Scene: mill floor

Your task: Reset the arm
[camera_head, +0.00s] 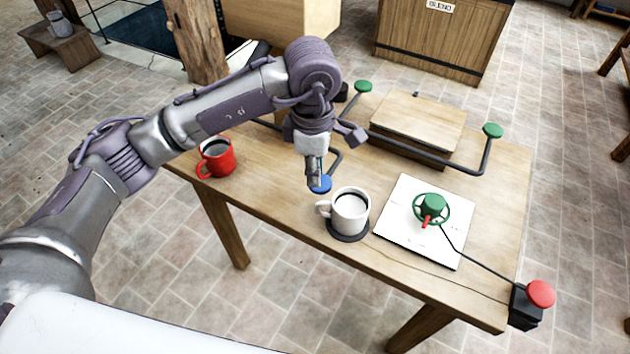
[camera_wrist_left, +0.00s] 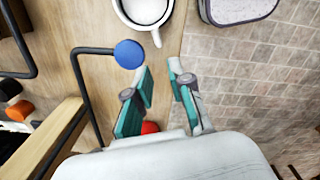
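My left arm reaches in from the left over the wooden table (camera_head: 270,205). Its gripper (camera_head: 314,178) points down beside a blue knob (camera_head: 321,185) and a white mug (camera_head: 350,212). In the left wrist view the two fingers of the gripper (camera_wrist_left: 160,72) are apart with nothing between them. The blue knob (camera_wrist_left: 129,54) is just left of the fingertips there, and the mug (camera_wrist_left: 146,12) is beyond them. Whether a finger touches the knob cannot be told. My right gripper does not show.
The white mug is on a dark coaster (camera_head: 348,236). A red mug (camera_head: 217,158) is left. A white board (camera_head: 405,235) with a green wheel (camera_head: 432,208) is right, near a red button (camera_head: 541,293). Green knobs (camera_head: 493,131) on bent rods flank a wooden box (camera_head: 418,120).

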